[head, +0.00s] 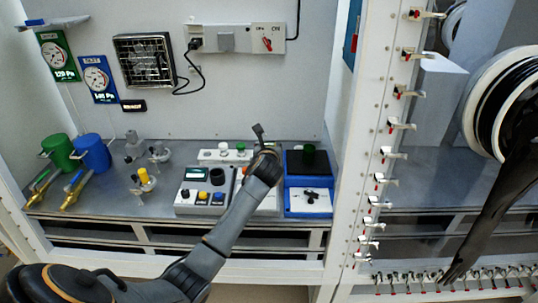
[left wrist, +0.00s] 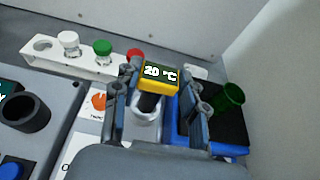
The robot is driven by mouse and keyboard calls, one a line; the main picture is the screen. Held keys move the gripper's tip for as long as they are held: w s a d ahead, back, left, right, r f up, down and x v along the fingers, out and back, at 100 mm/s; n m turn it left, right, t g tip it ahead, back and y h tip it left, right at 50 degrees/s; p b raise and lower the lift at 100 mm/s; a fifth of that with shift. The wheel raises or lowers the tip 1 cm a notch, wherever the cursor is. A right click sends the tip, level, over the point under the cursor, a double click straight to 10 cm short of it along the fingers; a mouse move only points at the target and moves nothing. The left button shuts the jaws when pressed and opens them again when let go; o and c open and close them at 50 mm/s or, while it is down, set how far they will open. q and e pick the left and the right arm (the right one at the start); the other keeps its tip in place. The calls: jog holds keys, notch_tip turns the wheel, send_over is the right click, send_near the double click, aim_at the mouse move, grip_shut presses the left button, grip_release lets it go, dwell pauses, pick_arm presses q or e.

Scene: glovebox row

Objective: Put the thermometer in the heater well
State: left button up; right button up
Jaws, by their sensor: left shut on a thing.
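The thermometer (left wrist: 160,74) has a yellow head with a dark display reading 20 °C. My left gripper (left wrist: 158,92) is shut on it, with a finger on each side of the head. A pale round collar (left wrist: 146,112), which looks like the heater well, shows just under and behind the thermometer, beside an orange knob (left wrist: 98,102). The dark stem overlaps the collar in the picture; I cannot tell whether it is inside. In the head view my left gripper (head: 263,142) is over the bench equipment and hides the well. My right gripper is not in view.
A white rack (left wrist: 75,56) with white, green and red caps stands behind. A grey control box (head: 203,190) with a dark cup stands left.

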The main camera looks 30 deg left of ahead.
pick_arm(q)
jog(key=shift+w+f+p, duration=0.2)
jog(key=shift+f+p, duration=0.2)
jog(key=shift+f, duration=1.35)
jog(key=shift+f, duration=0.15)
jog(key=o, duration=1.2)
jog(key=shift+c, duration=0.2)
jog(key=v, duration=1.2)
jog(key=shift+b, duration=0.4)
jog(key=shift+s, duration=0.1)
